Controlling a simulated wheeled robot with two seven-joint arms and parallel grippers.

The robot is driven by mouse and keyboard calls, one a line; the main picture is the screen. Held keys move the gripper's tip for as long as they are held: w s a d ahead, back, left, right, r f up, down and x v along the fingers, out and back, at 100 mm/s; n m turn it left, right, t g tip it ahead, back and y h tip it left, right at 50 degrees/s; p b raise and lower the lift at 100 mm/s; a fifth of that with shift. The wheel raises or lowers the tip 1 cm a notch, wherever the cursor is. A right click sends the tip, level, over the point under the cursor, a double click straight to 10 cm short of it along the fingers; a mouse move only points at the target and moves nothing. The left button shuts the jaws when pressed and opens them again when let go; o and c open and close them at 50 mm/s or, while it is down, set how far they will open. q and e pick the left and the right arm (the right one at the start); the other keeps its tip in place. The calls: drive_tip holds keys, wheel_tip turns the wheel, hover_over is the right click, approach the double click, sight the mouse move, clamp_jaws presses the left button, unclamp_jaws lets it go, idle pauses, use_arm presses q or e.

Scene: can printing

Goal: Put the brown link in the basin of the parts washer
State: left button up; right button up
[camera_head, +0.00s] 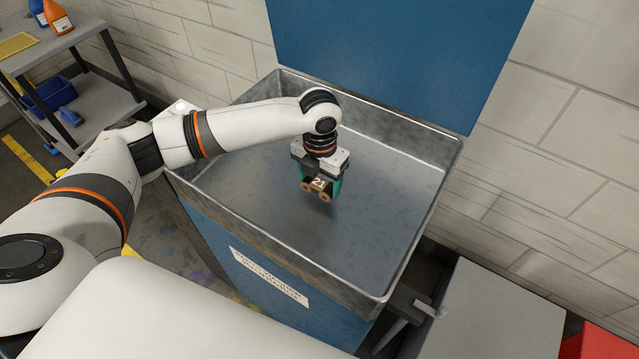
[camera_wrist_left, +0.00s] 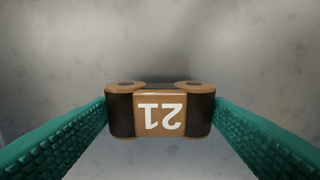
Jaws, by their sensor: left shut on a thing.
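The brown link (camera_head: 318,186) has dark sides and the white number 21 on its face. My left gripper (camera_head: 320,187) is shut on it, over the inside of the parts washer's grey metal basin (camera_head: 235,188). In the left wrist view the link (camera_wrist_left: 160,112) sits between the two teal ribbed fingers, with its number upside down. The basin floor behind it looks blurred there. I cannot tell the exact gap between the link and the floor. The washer has a blue body with a white label and a raised blue lid (camera_head: 390,55). My right gripper is not in view.
A grey shelf cart (camera_head: 85,105) with orange and blue bottles and a blue bin stands at the far left. A grey box-like surface (camera_head: 495,315) is at the lower right, beside something red (camera_head: 600,342). A block wall stands behind the washer.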

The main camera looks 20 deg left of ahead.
sight(320, 183)
use_arm(q)
drive_tip(key=shift+f, duration=1.25)
drive_tip(key=o, duration=1)
drive_tip(key=shift+f, duration=0.1)
drive_tip(key=shift+r, duration=0.4)
wheel_tip(320, 183, up, 12)
drive_tip(key=shift+f, duration=0.25)
